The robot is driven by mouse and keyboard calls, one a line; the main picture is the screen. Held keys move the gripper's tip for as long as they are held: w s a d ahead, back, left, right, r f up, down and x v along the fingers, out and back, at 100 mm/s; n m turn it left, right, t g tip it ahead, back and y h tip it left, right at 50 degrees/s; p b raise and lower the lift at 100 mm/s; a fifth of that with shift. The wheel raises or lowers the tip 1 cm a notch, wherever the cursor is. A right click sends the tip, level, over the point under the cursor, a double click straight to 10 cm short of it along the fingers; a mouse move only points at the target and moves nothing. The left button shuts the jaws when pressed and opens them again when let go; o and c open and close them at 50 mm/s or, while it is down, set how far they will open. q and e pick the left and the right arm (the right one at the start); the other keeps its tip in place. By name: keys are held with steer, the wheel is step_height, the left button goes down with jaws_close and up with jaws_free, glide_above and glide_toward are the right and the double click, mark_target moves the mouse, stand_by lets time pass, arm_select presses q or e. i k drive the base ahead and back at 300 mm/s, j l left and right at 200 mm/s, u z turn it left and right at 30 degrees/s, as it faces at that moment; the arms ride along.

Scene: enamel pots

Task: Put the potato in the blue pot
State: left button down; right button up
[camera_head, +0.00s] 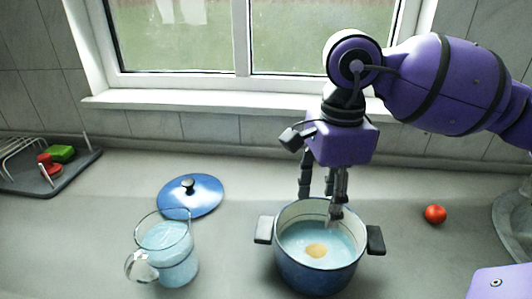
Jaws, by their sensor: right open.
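The blue pot (318,277) stands uncovered on the counter, with two dark side handles and a pale inside. A small tan potato (316,251) lies inside it, within pale blue contents that look like liquid. My right gripper (322,212) points down over the pot's back rim. Its fingers are apart and hold nothing, and the potato is in front of and below them. The blue lid (190,196) with a dark knob lies on the counter to the left. My left gripper does not show.
A glass jug (170,255) with pale blue contents stands left of the pot. A red tomato (435,214) lies to the right. A dark drying rack (50,177) with red and green items is at far left. A sink edge shows at right.

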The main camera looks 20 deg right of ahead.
mark_target(315, 258)
steer(key=k, duration=1)
